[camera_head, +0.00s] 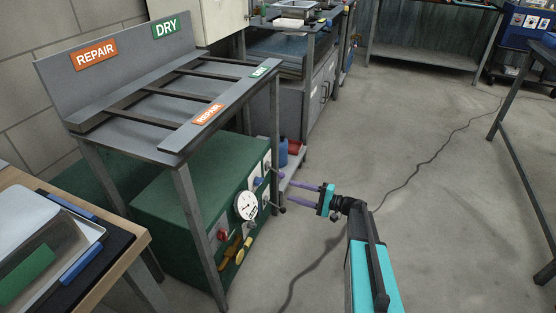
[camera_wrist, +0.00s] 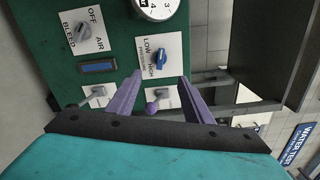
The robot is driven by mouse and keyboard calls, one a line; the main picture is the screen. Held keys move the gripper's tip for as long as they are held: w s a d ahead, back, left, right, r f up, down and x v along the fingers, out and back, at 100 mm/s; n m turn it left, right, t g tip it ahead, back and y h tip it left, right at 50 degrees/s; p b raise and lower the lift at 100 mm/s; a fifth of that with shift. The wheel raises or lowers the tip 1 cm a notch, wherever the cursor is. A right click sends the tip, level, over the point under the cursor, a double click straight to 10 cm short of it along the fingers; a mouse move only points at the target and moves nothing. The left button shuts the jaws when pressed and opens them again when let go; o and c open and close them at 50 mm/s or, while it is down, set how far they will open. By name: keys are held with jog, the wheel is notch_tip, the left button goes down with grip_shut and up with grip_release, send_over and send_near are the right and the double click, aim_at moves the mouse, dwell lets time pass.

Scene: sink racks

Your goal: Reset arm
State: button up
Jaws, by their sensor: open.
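My gripper (camera_head: 288,192) is open, with two purple fingers pointing left toward the right side of the green control box (camera_head: 190,206). In the wrist view, the fingers (camera_wrist: 152,100) stand apart in front of the green panel (camera_wrist: 28,50). A small lever with a purple round tip (camera_wrist: 151,108) shows between them. I cannot tell whether any finger touches it. Above the fingers is a white LOW/HIGH plate with a blue knob (camera_wrist: 162,58). My arm reaches in from the lower right in the head view.
A rack with REPAIR and DRY labels (camera_head: 118,140) stands over the green box. A round gauge (camera_head: 246,205) and yellow handles (camera_head: 236,250) are on the panel. A tray (camera_head: 45,235) is at lower left. The floor (camera_head: 430,200) right of my arm is open, crossed by a cable.

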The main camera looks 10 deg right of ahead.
jog(key=s+a+f+n+g+h+p, duration=0.2)
jog(key=s+a+f+g+p, duration=0.3)
jog(key=s+a, duration=0.5)
jog(key=s+a+f+n+g+h+p, duration=0.2)
jog(key=s+a+f+g+p, duration=0.35)
jog(key=s, duration=0.65)
jog(key=s+d+r+n+g+h+p, duration=0.2)
jog(key=s+h+p, duration=0.3)
jog(key=s, duration=0.7)
jog(key=s+d+r+n+g+h+p, duration=0.2)
jog(key=s+r+n+g+h+p, duration=0.1)
jog(key=s, duration=1)
jog(key=n+h+p, duration=0.1)
jog(key=h+p, duration=0.1)
jog(key=p, duration=0.1)
jog(key=shift+d+r+h, duration=0.15)
jog(key=shift+r+h, duration=0.15)
jog(key=shift+w+g, duration=0.1)
jog(key=shift+g, duration=0.15)
jog(key=shift+c, duration=0.4)
